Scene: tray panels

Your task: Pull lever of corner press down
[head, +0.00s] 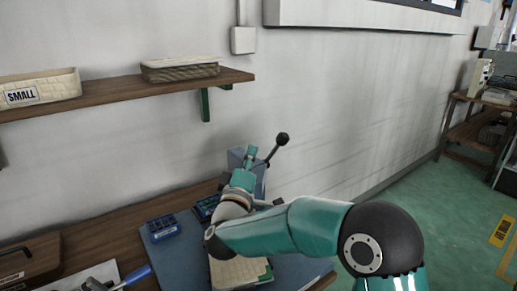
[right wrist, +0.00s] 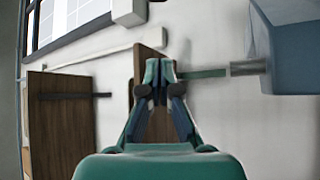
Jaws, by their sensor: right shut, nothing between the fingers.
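The corner press (head: 260,187) stands at the back of the bench against the wall; its blue body shows partly behind my right arm. Its lever (head: 282,140) slants up and to the right, with a black ball at its raised end. My right gripper (head: 250,156) is shut and empty, pointing up in front of the press body, left of and below the lever ball. In the right wrist view the shut fingertips (right wrist: 160,72) point up the picture, and the blue press (right wrist: 292,50) is at the right, apart from them. My left gripper is not in view.
A wall shelf (head: 120,91) with baskets is at the upper left. A blue bin (head: 163,226) sits on the blue mat (head: 180,262). A cream tray panel (head: 228,272) lies partly under my right arm. The wall right of the lever is clear.

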